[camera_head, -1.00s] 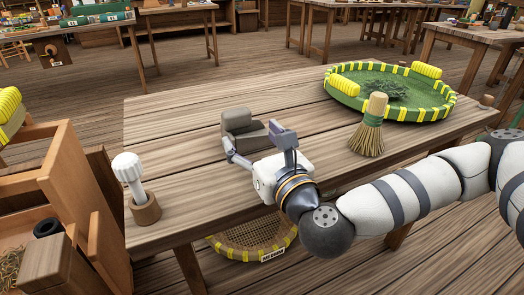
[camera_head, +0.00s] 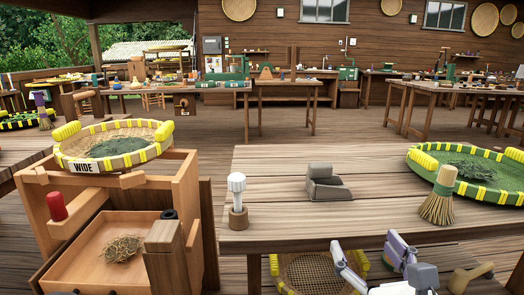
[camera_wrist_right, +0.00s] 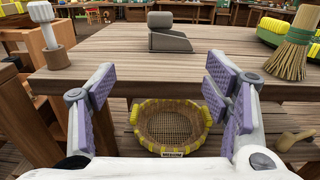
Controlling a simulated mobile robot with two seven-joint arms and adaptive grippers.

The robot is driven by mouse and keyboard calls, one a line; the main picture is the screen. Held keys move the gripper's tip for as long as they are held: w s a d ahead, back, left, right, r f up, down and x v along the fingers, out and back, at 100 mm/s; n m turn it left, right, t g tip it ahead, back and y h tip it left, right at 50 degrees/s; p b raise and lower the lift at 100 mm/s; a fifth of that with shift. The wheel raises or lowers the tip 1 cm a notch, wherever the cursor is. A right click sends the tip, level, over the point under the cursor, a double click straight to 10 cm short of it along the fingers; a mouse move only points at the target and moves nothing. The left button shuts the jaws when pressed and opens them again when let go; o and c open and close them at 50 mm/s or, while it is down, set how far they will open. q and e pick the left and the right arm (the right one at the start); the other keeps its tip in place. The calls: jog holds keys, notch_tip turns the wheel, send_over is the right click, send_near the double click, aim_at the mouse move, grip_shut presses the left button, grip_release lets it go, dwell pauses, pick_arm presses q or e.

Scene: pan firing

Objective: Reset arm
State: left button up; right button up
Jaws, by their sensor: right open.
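My right gripper (camera_head: 372,262) is at the bottom of the head view, in front of the table's near edge and below its top. In the right wrist view its two purple-padded fingers (camera_wrist_right: 167,95) are spread wide with nothing between them. Past the fingers, the grey block-shaped tool (camera_head: 326,184) sits on the wooden table (camera_head: 275,220); it also shows in the right wrist view (camera_wrist_right: 168,35). My left gripper is not in view.
A white-headed tool (camera_head: 237,190) stands in a wooden holder at the table's left. A brush (camera_head: 439,197) and green tray (camera_head: 480,182) are at right. Under the table is a yellow-rimmed sieve (camera_head: 285,270). A "WIDE" sieve (camera_head: 120,163) rests on the wooden cabinet (camera_head: 192,200) at left.

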jog(key=s+a+f+n+g+y+p, duration=0.3)
jog(key=s+a+f+n+g+y, duration=0.45)
jog(key=s+a+f+n, duration=0.65)
jog(key=s+d+f+n+g+h+p, duration=0.1)
jog(key=s+f+n+g, duration=0.35)
jog(key=s, duration=0.25)
jog(key=s+d+f+n+g+h+p, duration=0.1)
jog(key=s+f+n+g, duration=0.2)
jog(key=s+n, duration=0.3)
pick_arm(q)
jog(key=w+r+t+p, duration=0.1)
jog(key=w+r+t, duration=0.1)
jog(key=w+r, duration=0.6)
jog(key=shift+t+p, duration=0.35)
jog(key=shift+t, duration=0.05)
pick_arm(e)
jog(key=s+d+f+n+g+h, duration=0.1)
jog(key=s+d+n+g+h, duration=0.1)
jog(key=s+d+n, duration=0.3)
jog(key=s+d+f+n+g+h, duration=0.1)
jog(key=s+d+n+g+h, duration=0.2)
jog(key=s+d, duration=0.4)
jog(key=d+n+h, duration=0.1)
jog(key=d+n, duration=0.1)
jog(key=d, duration=0.3)
jog(key=shift+s+f, duration=0.35)
jog(key=shift+d+h, duration=0.1)
jog(key=shift+h, duration=0.15)
